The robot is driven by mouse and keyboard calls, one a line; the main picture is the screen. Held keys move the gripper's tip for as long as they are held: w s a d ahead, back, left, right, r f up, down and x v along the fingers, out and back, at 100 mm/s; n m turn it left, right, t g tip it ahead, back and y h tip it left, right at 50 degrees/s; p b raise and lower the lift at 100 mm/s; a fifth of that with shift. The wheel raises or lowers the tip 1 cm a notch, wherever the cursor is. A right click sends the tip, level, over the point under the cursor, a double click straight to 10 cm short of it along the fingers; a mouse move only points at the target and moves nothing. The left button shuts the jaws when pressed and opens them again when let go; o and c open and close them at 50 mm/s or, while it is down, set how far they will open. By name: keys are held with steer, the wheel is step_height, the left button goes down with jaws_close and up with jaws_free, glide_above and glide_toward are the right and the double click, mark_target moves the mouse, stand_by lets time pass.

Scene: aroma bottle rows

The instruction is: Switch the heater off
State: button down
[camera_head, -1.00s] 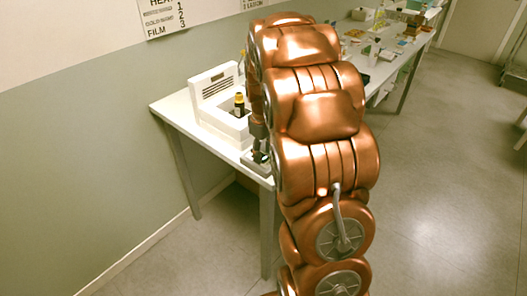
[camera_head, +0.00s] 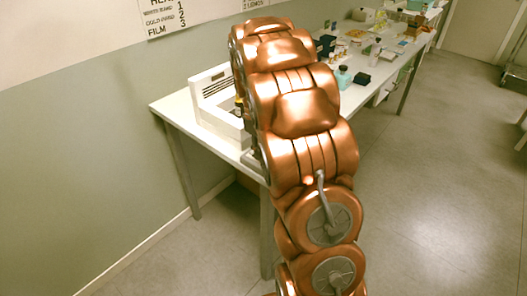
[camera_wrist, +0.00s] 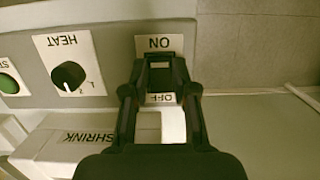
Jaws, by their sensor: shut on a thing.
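The heater's grey control panel (camera_wrist: 110,28) fills the upper left of the wrist view, upside down. A switch (camera_wrist: 161,79) sits between an ON label (camera_wrist: 159,43) and an OFF label (camera_wrist: 161,98). My gripper (camera_wrist: 160,62) is over it, with its fingertips closed on the switch. The fingers cover much of the switch, so I cannot tell which way it is set. In the head view the white heater body (camera_head: 212,84) stands on the table, and my arm hides the gripper and most of the panel.
The HEAT dial (camera_wrist: 68,76) and a green button (camera_wrist: 8,84) lie left of the switch. A SHRINK label (camera_wrist: 90,136) is below. A dark bottle with a yellow cap (camera_head: 239,104) is partly hidden beside my arm. Several bottles and boxes stand farther along the table (camera_head: 384,70).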

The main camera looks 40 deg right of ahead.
steer(key=shift+w+g, duration=0.2)
steer(key=shift+g, duration=0.5)
steer(key=c, duration=0.9)
jaws_free()
steer(key=shift+r, duration=0.1)
steer(key=v, duration=1.1)
steer(key=shift+a+r, duration=0.2)
steer(key=shift+r, duration=0.2)
